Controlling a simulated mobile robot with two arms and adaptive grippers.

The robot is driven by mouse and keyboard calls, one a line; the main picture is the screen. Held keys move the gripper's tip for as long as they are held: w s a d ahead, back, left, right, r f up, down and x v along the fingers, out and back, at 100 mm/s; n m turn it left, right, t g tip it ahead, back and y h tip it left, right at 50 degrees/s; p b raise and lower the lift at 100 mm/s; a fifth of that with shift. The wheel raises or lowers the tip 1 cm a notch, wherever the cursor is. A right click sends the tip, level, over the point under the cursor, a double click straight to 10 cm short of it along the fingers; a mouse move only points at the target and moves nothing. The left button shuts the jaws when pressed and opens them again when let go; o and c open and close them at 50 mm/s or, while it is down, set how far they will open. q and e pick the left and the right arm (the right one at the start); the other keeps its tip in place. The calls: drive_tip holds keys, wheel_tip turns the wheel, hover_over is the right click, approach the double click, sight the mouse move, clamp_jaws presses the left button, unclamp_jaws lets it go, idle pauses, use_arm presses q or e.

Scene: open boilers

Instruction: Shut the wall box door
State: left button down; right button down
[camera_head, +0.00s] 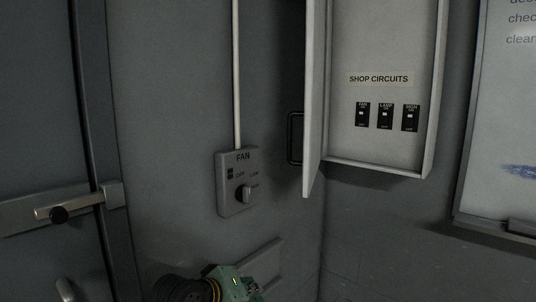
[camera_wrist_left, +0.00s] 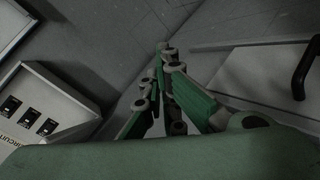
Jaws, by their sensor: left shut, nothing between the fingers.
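The wall box (camera_head: 385,130), labelled SHOP CIRCUITS, is open in the head view. Its door (camera_head: 314,110) stands swung out on the left side, nearly edge-on, with a black handle (camera_head: 294,138) on its outer face. The box's inside (camera_wrist_left: 40,105) shows upside down at the left of the left wrist view. My left gripper (camera_wrist_left: 166,50) has its green fingers together and empty, to the right of the box there. In the head view only part of my left arm shows low down, and its fingertips cannot be made out. My right gripper is not in view.
A grey FAN switch box (camera_head: 237,182) with a conduit (camera_head: 236,75) is on the wall left of the door. A whiteboard (camera_head: 500,120) hangs to the right. The wall below the box is clear.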

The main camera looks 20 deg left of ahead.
use_arm(q)
drive_tip(key=w+a+r+n+t+h, duration=0.1)
drive_tip(key=w+a+r+n+t, duration=0.1)
drive_tip(key=r, duration=0.8)
drive_tip(key=w+a+r+n+t+h, duration=0.1)
drive_tip(key=w+a+r+n+t, duration=0.15)
drive_tip(key=r, duration=0.85)
drive_tip(key=w+a+r+n+t+h, duration=0.1)
drive_tip(key=w+r+n, duration=0.1)
drive_tip(key=r, duration=0.8)
drive_tip(key=p+x, duration=0.3)
drive_tip(key=x, duration=0.7)
drive_tip(key=shift+f, duration=0.15)
drive_tip(key=shift+d+m, duration=0.1)
drive_tip(key=shift+m, duration=0.15)
drive_tip(key=shift+d, duration=0.1)
